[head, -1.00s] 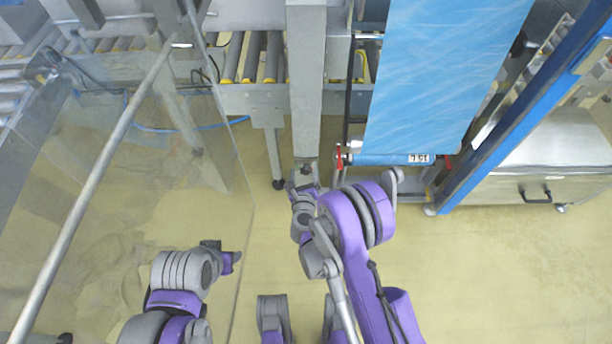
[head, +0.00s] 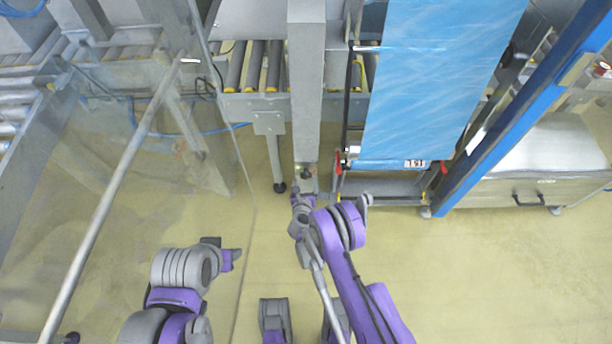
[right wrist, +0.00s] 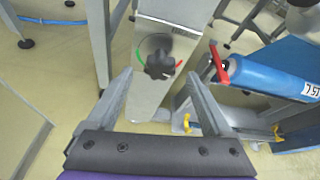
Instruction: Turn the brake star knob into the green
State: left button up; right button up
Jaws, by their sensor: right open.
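The brake star knob (right wrist: 159,65) is black with several lobes and sits on a grey metal post (right wrist: 163,98). A green arc shows on the post to its left and a red mark to its right. I cannot tell which way the knob points. In the head view the knob (head: 307,173) is a small dark spot low on the post. My right gripper (right wrist: 155,84) is open, its fingers on either side of the knob in the picture, and no contact is visible. My left gripper (head: 231,259) hangs at lower left, away from the post; its jaws are unclear.
A blue film roll (right wrist: 274,80) with a red lever (right wrist: 218,63) lies right of the post. Blue film (head: 435,80) hangs above it in the head view. A clear panel with a metal bar (head: 110,190) stands left. A roller conveyor (head: 255,68) is behind. The floor in front is open.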

aim_at(306, 177)
jog(key=shift+x, duration=2)
